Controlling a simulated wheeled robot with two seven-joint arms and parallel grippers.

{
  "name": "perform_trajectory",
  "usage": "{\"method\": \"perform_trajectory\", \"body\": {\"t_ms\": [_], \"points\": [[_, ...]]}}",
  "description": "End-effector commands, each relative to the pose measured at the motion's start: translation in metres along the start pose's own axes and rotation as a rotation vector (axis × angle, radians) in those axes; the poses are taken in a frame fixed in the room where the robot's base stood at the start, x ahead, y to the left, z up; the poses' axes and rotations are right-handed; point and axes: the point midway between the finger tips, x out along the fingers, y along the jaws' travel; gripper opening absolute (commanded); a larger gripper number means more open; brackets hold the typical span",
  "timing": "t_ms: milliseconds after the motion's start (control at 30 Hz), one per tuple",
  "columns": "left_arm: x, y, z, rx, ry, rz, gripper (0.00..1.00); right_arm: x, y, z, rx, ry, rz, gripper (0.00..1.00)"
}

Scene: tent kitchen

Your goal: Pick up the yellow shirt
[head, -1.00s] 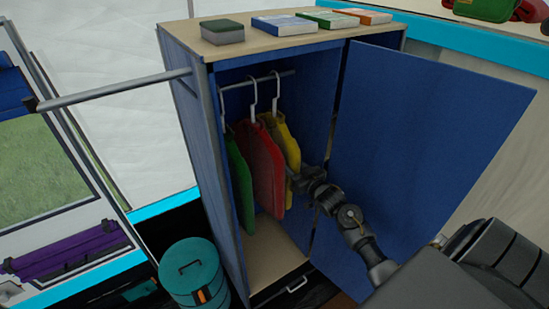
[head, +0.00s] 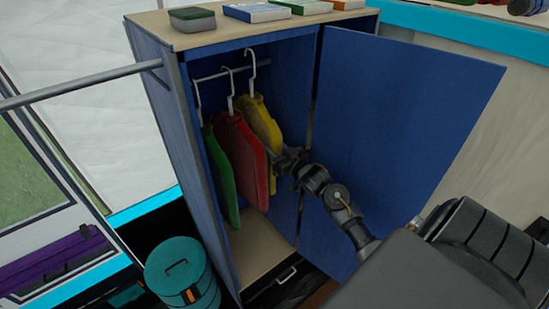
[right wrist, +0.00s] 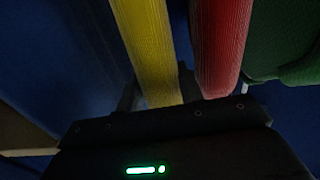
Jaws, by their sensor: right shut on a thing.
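The yellow shirt (head: 262,122) hangs on a white hanger from the rail inside the blue wardrobe, rightmost of three shirts. It also shows in the right wrist view (right wrist: 146,45), running down between the fingers. My right gripper (head: 276,170) is shut on its right edge; its fingertips are partly hidden by the shirt and my wrist. In the right wrist view my right gripper (right wrist: 155,98) is dark and the fingers are hard to make out. The red shirt (head: 240,160) hangs just left of the yellow one. My left gripper is not in view.
The green shirt (head: 221,180) hangs at the left on the same rail (head: 225,72). The wardrobe door (head: 405,130) stands open at the right, close to my right arm. A teal canister (head: 180,273) stands on the floor at the left. Boxes (head: 257,12) lie on the wardrobe top.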

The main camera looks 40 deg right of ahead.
Motion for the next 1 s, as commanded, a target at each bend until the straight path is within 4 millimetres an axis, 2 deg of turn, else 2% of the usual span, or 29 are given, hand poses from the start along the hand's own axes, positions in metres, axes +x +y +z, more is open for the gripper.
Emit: {"method": "perform_trajectory", "body": {"t_ms": [33, 167, 400, 600, 800, 1000], "points": [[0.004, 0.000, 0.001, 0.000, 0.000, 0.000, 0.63, -0.012, 0.000, 0.005, -0.001, -0.001, -0.001, 0.00], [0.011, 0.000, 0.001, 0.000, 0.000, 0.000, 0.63, -0.041, 0.000, 0.005, -0.002, -0.002, -0.001, 0.00], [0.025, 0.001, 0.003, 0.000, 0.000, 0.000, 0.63, -0.108, -0.001, 0.006, -0.001, -0.003, -0.002, 0.00], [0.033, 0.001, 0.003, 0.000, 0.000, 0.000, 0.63, -0.152, -0.001, 0.004, -0.001, -0.002, -0.002, 0.00], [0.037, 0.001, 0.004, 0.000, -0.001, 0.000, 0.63, -0.174, -0.001, 0.002, 0.000, 0.000, -0.001, 0.00], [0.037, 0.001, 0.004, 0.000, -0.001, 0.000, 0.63, -0.180, 0.000, 0.001, 0.001, 0.001, 0.000, 0.00]]}}
